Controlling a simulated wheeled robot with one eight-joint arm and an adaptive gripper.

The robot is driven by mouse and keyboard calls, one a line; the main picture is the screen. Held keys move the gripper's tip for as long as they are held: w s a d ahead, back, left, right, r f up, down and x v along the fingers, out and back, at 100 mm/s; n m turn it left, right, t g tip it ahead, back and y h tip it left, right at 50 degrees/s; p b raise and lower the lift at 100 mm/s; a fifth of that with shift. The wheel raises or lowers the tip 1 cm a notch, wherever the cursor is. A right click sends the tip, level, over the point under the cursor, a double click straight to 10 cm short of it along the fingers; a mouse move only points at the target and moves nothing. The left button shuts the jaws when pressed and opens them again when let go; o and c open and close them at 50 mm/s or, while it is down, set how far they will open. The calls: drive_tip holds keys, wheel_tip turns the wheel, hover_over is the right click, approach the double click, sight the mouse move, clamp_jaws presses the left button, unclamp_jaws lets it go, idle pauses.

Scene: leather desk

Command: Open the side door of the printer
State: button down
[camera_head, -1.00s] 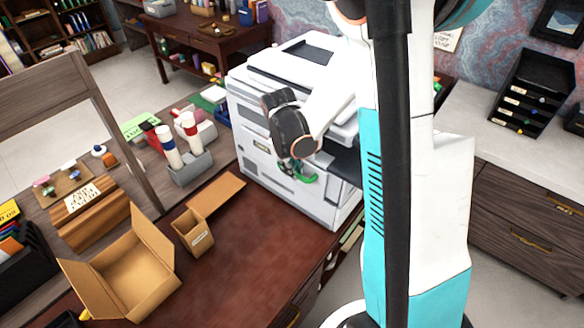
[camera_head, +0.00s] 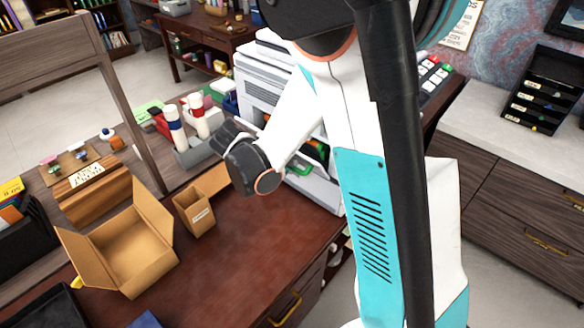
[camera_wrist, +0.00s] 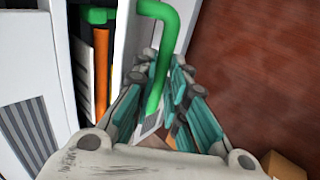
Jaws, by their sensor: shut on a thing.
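The white printer (camera_head: 262,82) stands on the desk, partly hidden by my arm in the head view. Its side is open: green and orange parts show inside in the head view (camera_head: 317,151) and in the wrist view (camera_wrist: 101,72). The side door (camera_wrist: 124,38) shows as a pale panel beside that opening. My gripper (camera_wrist: 160,78) is shut around the green handle (camera_wrist: 156,88), with teal-padded fingers on both sides of it. In the head view my arm and wrist hide the fingers, so the grip cannot be seen there.
An open cardboard box (camera_head: 125,252) and a small carton (camera_head: 194,212) stand on the red-brown desk (camera_head: 235,260) to the left. Bottles (camera_head: 199,118) in a grey holder stand behind my wrist. The desk front is mostly clear.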

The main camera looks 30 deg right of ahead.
drive_tip(key=s+a+f+h+b, duration=0.1)
drive_tip(key=a+f+b, duration=0.2)
drive_tip(key=f+b, duration=0.6)
drive_tip(key=shift+s+f+t+h+b, duration=0.25)
drive_tip(key=shift+s+t+h+b, duration=0.05)
drive_tip(key=shift+s+t+b, duration=0.1)
drive_tip(key=c, duration=1.9)
unclamp_jaws()
drive_tip(key=shift+w+d+f, duration=0.15)
drive_tip(key=shift+w, duration=0.25)
drive_tip(key=shift+s+r, duration=0.1)
drive_tip(key=shift+r, duration=0.1)
drive_tip(key=s+a, duration=0.3)
drive_tip(key=a, duration=0.4)
drive_tip(key=s+a+b, duration=0.1)
drive_tip(key=s+a, duration=0.2)
drive_tip(key=a, duration=0.4)
drive_tip(key=shift+a+f+b, duration=0.3)
drive_tip(key=shift+f, duration=0.05)
drive_tip(key=shift+w, duration=0.1)
